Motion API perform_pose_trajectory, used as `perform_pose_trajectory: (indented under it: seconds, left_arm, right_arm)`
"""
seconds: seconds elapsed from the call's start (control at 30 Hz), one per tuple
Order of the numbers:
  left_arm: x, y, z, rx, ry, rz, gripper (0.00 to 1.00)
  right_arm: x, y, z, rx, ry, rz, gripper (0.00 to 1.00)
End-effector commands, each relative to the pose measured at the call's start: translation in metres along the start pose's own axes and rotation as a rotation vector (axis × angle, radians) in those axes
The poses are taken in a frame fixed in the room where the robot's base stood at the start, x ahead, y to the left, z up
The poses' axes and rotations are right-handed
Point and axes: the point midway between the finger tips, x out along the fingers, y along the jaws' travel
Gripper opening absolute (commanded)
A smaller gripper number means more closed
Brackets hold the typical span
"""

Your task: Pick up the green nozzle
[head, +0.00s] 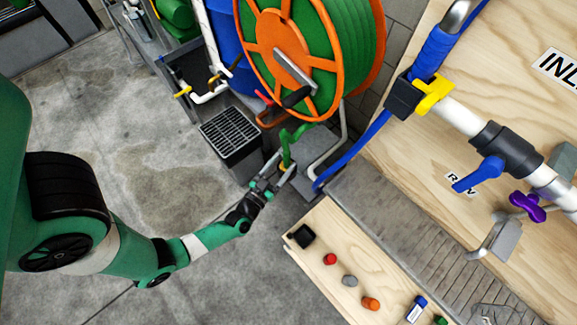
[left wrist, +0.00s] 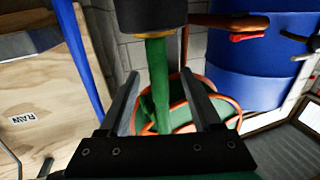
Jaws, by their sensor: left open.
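The green nozzle (head: 287,152) hangs below the hose reel in the head view, just beyond my left gripper (head: 276,170). In the left wrist view, a green shaft (left wrist: 158,85) runs between the two fingers of my left gripper (left wrist: 161,88). A black part with a yellowish band (left wrist: 138,18) sits at its upper end. My left gripper is open, with a finger on either side of the green shaft and visible space beside it. I cannot tell whether either finger touches it. My right gripper is not in view.
The orange-rimmed hose reel (head: 325,40) with green hose stands above the gripper. A black grated bin (head: 230,135) is to its left. A wooden board (head: 335,240) with several small coloured parts lies below right. A plywood panel (head: 470,60) with pipes is at right.

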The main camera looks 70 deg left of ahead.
Motion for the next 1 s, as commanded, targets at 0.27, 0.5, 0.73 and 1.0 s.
perform_pose_trajectory:
  seconds: [0.27, 0.5, 0.73, 1.0]
  left_arm:
    - [0.015, 0.000, 0.001, 0.000, 0.001, 0.001, 0.65]
    - [0.055, 0.001, 0.001, 0.000, 0.002, -0.001, 0.65]
    - [0.060, 0.001, -0.001, 0.001, -0.001, 0.002, 0.65]
    - [0.060, 0.001, -0.001, 0.001, 0.000, 0.002, 0.26]
  right_arm:
    - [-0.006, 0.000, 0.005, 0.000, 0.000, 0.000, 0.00]
    - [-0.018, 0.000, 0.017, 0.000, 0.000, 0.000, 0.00]
    - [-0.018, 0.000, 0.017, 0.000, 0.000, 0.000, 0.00]
    - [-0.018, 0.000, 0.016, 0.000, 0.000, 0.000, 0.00]
